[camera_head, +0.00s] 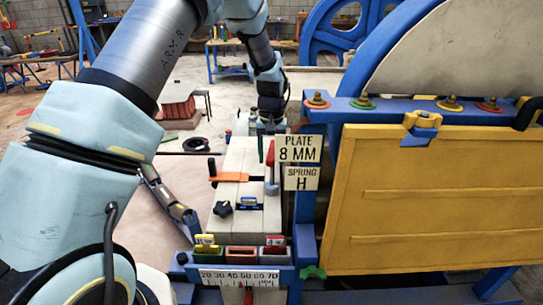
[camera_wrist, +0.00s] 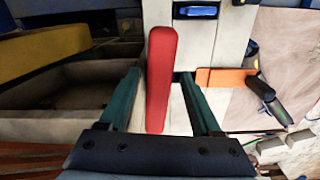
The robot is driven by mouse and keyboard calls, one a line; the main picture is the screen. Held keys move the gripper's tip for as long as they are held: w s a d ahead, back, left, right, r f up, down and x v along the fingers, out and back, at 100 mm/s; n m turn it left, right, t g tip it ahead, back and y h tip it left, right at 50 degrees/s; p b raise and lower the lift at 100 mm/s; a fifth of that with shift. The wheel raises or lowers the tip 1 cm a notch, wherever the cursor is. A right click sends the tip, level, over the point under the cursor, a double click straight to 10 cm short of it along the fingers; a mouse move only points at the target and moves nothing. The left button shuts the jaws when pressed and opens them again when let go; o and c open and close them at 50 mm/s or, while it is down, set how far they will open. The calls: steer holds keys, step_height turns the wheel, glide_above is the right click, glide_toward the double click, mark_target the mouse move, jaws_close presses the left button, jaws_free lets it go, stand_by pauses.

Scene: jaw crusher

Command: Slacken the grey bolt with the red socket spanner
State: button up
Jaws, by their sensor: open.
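The red bar-like handle (camera_wrist: 162,80), apparently the red socket spanner, stands between the fingers of my gripper (camera_wrist: 159,76) in the wrist view. The fingers are open on either side of it, with a visible gap on the right; contact on the left is unclear. In the head view the red handle (camera_head: 270,153) rises at the right side of the pale bench top, with my gripper (camera_head: 268,124) just behind it. A small grey cylinder (camera_head: 271,188) is below the handle; I cannot tell if it is the socket or the grey bolt.
An orange bar (camera_head: 230,177) with a dark handle lies across the pale block (camera_head: 234,223). A black knob (camera_head: 222,208) is in front. Small coloured trays (camera_head: 242,253) stand at the front edge. The yellow panel (camera_head: 430,200) and label plates (camera_head: 299,148) close off the right.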

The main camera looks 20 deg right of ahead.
steer(key=shift+r, duration=0.1)
step_height(320, 180, up, 11)
steer(key=shift+f+b, duration=0.2)
steer(key=shift+b, duration=0.95)
steer(key=a+r+n, duration=0.1)
steer(key=a+n, duration=0.1)
steer(key=a, duration=1.6)
steer(key=s+a+n, duration=0.1)
steer(key=s+a, duration=0.4)
steer(key=a, duration=0.4)
steer(key=s+a+f+n+t, duration=0.1)
steer(key=s+a+n, duration=0.1)
steer(key=s+a, duration=0.4)
steer(key=a, duration=0.3)
steer(key=shift+a+f+t, duration=0.25)
steer(key=shift+f+t, duration=0.05)
